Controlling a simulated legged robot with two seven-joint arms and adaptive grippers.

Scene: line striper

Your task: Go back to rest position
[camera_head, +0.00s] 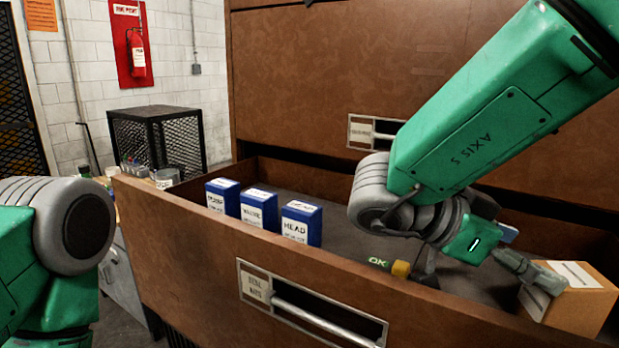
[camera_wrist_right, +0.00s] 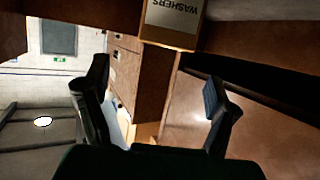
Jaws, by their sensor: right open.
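My right gripper (camera_head: 492,284) is open over the right part of an open brown drawer (camera_head: 190,228). One finger is close to a tan box (camera_head: 585,312) at the drawer's right; I cannot tell whether they touch. In the right wrist view the two fingers (camera_wrist_right: 155,100) are spread apart with nothing held between them. A box labelled WASHERS (camera_wrist_right: 172,22) shows beyond them at the top. My left arm shows at the left edge, and its gripper is out of view.
Three blue boxes (camera_head: 259,208) stand in a row in the drawer's left part. The drawer front has a metal handle (camera_head: 315,316). The brown cabinet (camera_head: 300,80) rises behind. A black mesh cage (camera_head: 158,138) and a wall-mounted fire extinguisher (camera_head: 137,55) are at the back left.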

